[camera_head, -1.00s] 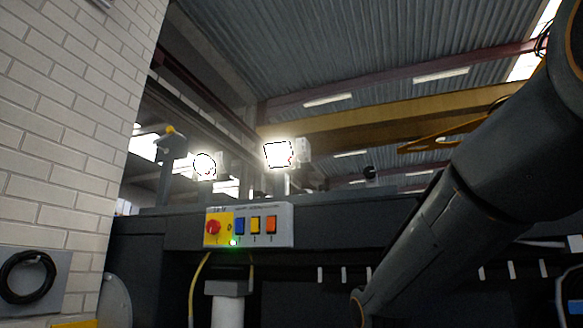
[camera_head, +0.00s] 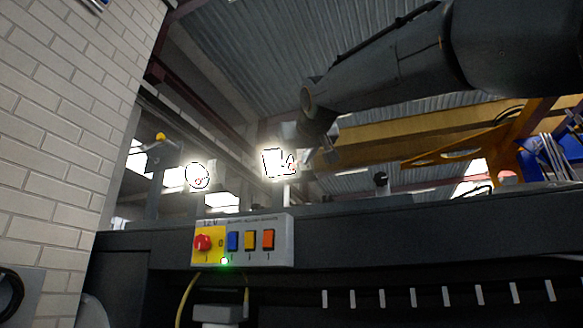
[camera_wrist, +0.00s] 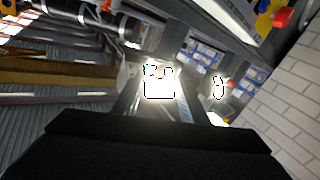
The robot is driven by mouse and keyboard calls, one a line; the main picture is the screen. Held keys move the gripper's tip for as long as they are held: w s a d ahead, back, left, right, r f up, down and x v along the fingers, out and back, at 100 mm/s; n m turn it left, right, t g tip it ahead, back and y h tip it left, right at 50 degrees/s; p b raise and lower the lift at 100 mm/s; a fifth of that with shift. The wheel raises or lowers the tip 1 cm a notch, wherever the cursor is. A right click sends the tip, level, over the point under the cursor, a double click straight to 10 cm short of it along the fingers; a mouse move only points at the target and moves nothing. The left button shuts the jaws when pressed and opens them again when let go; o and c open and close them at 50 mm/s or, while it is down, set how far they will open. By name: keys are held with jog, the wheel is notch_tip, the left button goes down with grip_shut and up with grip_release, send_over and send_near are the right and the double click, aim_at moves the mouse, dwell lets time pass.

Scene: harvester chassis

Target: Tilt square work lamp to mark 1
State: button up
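The square work lamp (camera_head: 277,163) is lit and glares white. It stands above the dark chassis rail, right of the round lamp, and its outline is partly washed out. My gripper (camera_head: 319,158) is just right of the square lamp in the head view, pointing down toward it. In the wrist view, the lit square face (camera_wrist: 159,84) shows between the two dark fingers of my gripper (camera_wrist: 160,75). The fingers are apart and the gripper looks open. I cannot tell whether they touch the lamp. No mark beside the lamp can be read through the glare.
A lit round lamp (camera_head: 198,177) stands left of the square one. A switch panel (camera_head: 283,240) with a red knob and coloured switches is on the chassis (camera_head: 420,235) below. A white brick wall (camera_head: 75,130) closes the left side. A yellow beam (camera_head: 430,135) runs behind.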

aim_at(293, 165)
jog(key=p+x, duration=0.1)
jog(key=x, duration=0.4)
jog(key=shift+w+p, duration=0.3)
jog(key=shift+p, duration=0.1)
jog(key=shift+c, duration=0.3)
grip_shut()
